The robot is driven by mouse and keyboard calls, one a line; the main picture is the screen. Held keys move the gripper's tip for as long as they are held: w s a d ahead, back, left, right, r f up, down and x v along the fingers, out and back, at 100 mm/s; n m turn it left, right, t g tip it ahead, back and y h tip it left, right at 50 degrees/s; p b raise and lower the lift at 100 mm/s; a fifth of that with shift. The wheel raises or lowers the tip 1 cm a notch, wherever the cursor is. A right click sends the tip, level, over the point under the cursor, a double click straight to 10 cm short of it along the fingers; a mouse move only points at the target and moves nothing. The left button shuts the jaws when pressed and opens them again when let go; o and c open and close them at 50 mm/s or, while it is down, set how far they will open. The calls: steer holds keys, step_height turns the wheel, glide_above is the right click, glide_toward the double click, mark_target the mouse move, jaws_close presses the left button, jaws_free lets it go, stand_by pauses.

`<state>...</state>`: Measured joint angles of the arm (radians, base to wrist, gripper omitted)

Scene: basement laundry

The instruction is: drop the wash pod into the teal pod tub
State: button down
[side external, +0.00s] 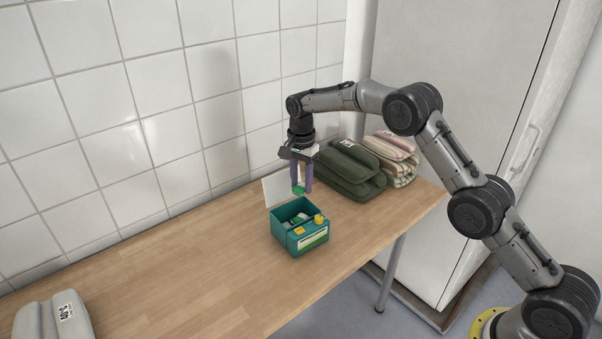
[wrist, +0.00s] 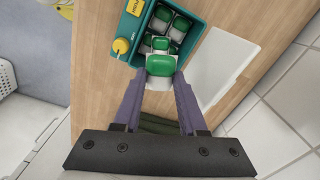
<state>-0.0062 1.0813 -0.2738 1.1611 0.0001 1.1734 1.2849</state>
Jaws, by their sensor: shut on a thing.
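The teal pod tub (side external: 284,241) stands open on the wooden table, with several green and white pods in it. It also shows at the top of the wrist view (wrist: 131,34). My gripper (side external: 301,188) points down above the tub, toward its back side. It is shut on a green and white wash pod (wrist: 160,66), which also shows as a green spot between the fingertips in the side view (side external: 298,190). The held pod overlaps the tub's near edge in the wrist view. The gap between pod and tub is hard to judge.
A white lid or panel (side external: 279,188) stands up behind the tub. Dark green folded cloth (side external: 347,170) and striped folded cloth (side external: 391,156) lie to the right. A grey bundle with a label (side external: 53,317) lies at the front left. The table's left middle is clear.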

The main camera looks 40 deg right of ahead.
mark_target(301, 184)
steer(key=shift+f, duration=0.65)
steer(key=shift+c, duration=1.9)
jaws_free()
steer(key=shift+r, duration=0.1)
step_height(301, 184, up, 14)
